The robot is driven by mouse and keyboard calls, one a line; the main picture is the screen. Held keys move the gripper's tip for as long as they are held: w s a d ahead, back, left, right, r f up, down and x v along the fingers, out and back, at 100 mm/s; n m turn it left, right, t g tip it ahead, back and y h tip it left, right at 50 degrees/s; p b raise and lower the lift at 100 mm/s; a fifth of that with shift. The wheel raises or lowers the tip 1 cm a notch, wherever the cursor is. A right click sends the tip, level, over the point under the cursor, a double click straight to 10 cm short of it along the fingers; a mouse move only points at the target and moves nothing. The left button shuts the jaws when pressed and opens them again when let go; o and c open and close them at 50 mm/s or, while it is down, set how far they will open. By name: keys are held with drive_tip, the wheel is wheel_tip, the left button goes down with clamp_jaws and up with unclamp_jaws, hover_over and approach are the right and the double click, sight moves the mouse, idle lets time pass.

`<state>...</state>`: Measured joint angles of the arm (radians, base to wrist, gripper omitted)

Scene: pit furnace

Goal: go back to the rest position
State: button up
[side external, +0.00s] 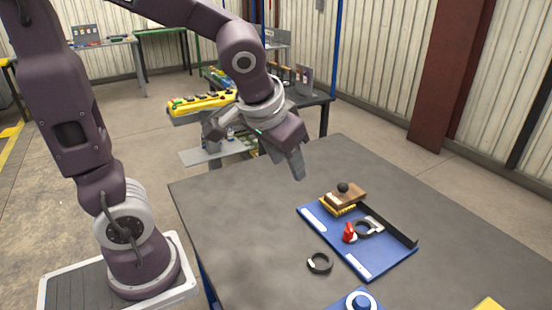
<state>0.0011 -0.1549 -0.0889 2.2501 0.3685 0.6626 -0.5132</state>
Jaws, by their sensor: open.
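My gripper (298,168) hangs above the far left part of the grey table (235,225), pointing down. It is apart from the blue tray to its right. Its fingers overlap in this view, and I see nothing held between them.
A blue tray (384,264) holds a wooden block with a dark knob (345,195), a red piece (349,232) and a grey-and-black ring-shaped part (368,228). A black ring (320,263) lies left of the tray. A blue round part (358,302) is at the front edge. The table's left side is clear.

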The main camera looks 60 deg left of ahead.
drive_tip(key=shift+s+r, duration=0.25)
drive_tip(key=shift+s, duration=0.35)
drive_tip(key=shift+s+r, duration=0.25)
drive_tip(key=shift+s, duration=0.3)
drive_tip(key=s+d+r+m+h, duration=0.1)
drive_tip(key=s+d+m+h, duration=0.1)
drive_tip(key=s, duration=0.9)
drive_tip(key=shift+s+d+r+t, duration=0.3)
drive_tip(key=shift+d+t, duration=0.1)
drive_tip(key=shift+d, duration=0.15)
